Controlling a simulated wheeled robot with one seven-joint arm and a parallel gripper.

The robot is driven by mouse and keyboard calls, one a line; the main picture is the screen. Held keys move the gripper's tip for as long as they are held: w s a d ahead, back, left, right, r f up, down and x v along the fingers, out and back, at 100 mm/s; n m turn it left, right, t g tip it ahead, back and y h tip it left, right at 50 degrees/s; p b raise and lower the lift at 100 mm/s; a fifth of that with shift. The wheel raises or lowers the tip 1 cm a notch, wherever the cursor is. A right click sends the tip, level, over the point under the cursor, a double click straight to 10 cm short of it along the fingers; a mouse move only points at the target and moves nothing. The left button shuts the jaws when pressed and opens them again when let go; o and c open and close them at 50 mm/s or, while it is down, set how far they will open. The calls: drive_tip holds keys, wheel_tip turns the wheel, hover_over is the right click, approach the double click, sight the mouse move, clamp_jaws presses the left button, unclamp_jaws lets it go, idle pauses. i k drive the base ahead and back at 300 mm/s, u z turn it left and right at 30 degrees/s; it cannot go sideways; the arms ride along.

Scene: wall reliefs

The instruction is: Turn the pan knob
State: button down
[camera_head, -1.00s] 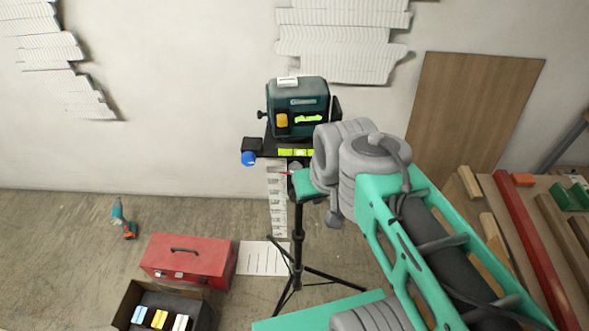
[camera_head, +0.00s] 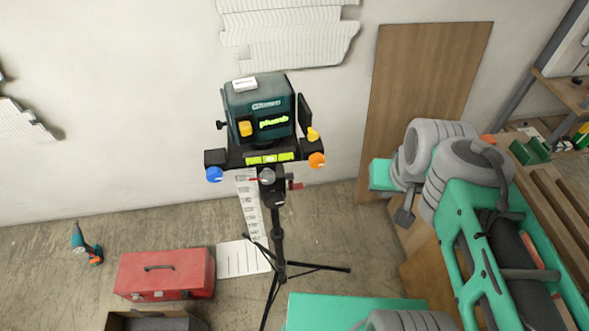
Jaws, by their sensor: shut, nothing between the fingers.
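A dark teal levelling instrument (camera_head: 259,108), with a lit "plumb" label, sits on a black tripod head (camera_head: 235,158). A blue knob (camera_head: 214,174) is at the head's left end. An orange knob (camera_head: 317,160) is at its right end, with a yellow knob (camera_head: 312,134) just above. A round grey part (camera_head: 267,176) and a small red-tipped part (camera_head: 295,185) are below the bubble vial. No readable label shows which is the pan knob. My gripper (camera_head: 382,175), at the teal end of my arm, is shut and empty, right of the head and apart from it; its fingers are hard to make out.
The tripod legs (camera_head: 312,267) spread over the floor. A red toolbox (camera_head: 165,274) and a drill (camera_head: 86,244) are at the left. A wooden board (camera_head: 420,80) leans on the wall behind. A workbench (camera_head: 565,205) with timber is at the right.

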sight(267, 175)
drive_tip(key=k, duration=0.2)
drive_tip(key=u, duration=1.4)
drive_tip(key=k, duration=0.5)
drive_tip(key=u, duration=1.3)
